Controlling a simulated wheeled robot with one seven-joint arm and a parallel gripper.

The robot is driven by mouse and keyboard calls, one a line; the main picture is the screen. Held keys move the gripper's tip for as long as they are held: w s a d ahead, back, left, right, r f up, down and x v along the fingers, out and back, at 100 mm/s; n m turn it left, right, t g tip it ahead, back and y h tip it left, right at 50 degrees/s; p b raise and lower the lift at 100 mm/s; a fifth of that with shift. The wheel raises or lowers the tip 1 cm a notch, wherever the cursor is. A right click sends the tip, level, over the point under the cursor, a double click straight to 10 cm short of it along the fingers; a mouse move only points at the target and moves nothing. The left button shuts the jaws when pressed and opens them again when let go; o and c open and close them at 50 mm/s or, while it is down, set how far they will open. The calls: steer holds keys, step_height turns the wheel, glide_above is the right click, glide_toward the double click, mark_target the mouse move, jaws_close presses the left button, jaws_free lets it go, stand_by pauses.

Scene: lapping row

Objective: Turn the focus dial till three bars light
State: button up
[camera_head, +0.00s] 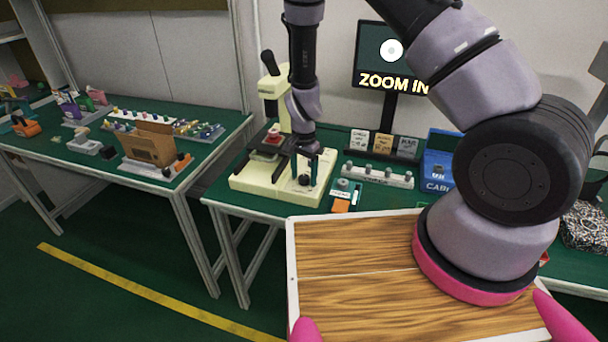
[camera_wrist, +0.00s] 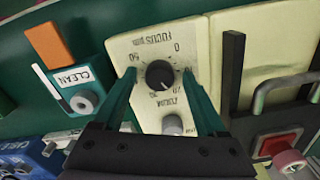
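The black focus dial (camera_wrist: 160,74) sits on a cream panel marked FOCUS, with numbers around it; a white pointer mark shows on its lower side. In the head view the dial (camera_head: 304,180) is on the front right of the cream instrument's base (camera_head: 262,188). My gripper (camera_wrist: 160,76) points down at the panel. Its teal fingers stand on either side of the dial, with a gap on both sides. A grey zoom knob (camera_wrist: 172,124) is below the dial. The screen (camera_head: 392,55) shows a white disc and "ZOOM IN"; I see no bars on it.
A tray marked CLEAN (camera_wrist: 75,80) with an orange block is beside the instrument. Its stage with a red piece (camera_wrist: 280,142) and a metal handle is on the other side. A rack of grey pegs (camera_head: 378,175) and a blue box (camera_head: 438,170) stand to the right.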

step_height(320, 180, up, 11)
stand_by(0.6)
step_height(320, 180, up, 12)
steer(key=y, duration=0.2)
glide_above(304, 176)
steer(key=d, duration=0.3)
steer(key=s+d+r+n+t+y, duration=0.1)
steer(key=d+r, duration=0.2)
steer(key=r, duration=0.3)
steer(key=s+d+r+t, duration=0.1)
steer(key=s+d+r, duration=0.1)
steer(key=r, duration=0.3)
steer(key=s+d+r+n+t, duration=0.1)
steer(key=s+d+r+t, duration=0.1)
steer(key=s+d+r, duration=0.3)
steer(key=s+d+r+n+t+h, duration=0.1)
steer(key=s+d+r+t, duration=0.2)
steer(key=s+d+r, duration=0.3)
steer(key=shift+s+r+n, duration=0.4)
steer(key=shift+s+r, duration=1.4)
steer(key=shift+s, duration=0.35)
